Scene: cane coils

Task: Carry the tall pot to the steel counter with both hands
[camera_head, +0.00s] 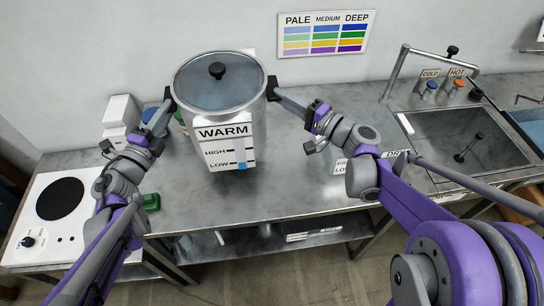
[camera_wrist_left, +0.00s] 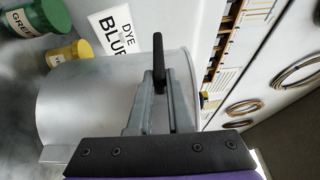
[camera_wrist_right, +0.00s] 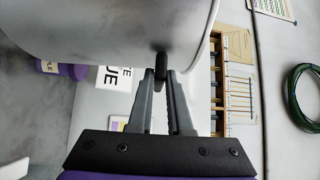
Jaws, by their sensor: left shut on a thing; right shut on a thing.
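The tall pot (camera_head: 219,88) is a grey metal cylinder with a glass lid and a black knob. It stands upright over the steel counter (camera_head: 290,150); whether its base touches the counter is hidden. A white panel marked WARM, HIGH and LOW (camera_head: 226,145) is at its front. My left gripper (camera_head: 168,97) is shut on the pot's left handle, and the black handle shows between its fingers in the left wrist view (camera_wrist_left: 157,60). My right gripper (camera_head: 274,92) is shut on the right handle, also seen in the right wrist view (camera_wrist_right: 160,68).
A white hotplate (camera_head: 55,215) is at the left. A sink (camera_head: 470,140) with a tap and COLD and HOT knobs is at the right. Dye jars, green (camera_wrist_left: 30,20) and yellow (camera_wrist_left: 70,54), stand behind the pot. The counter's middle front is clear.

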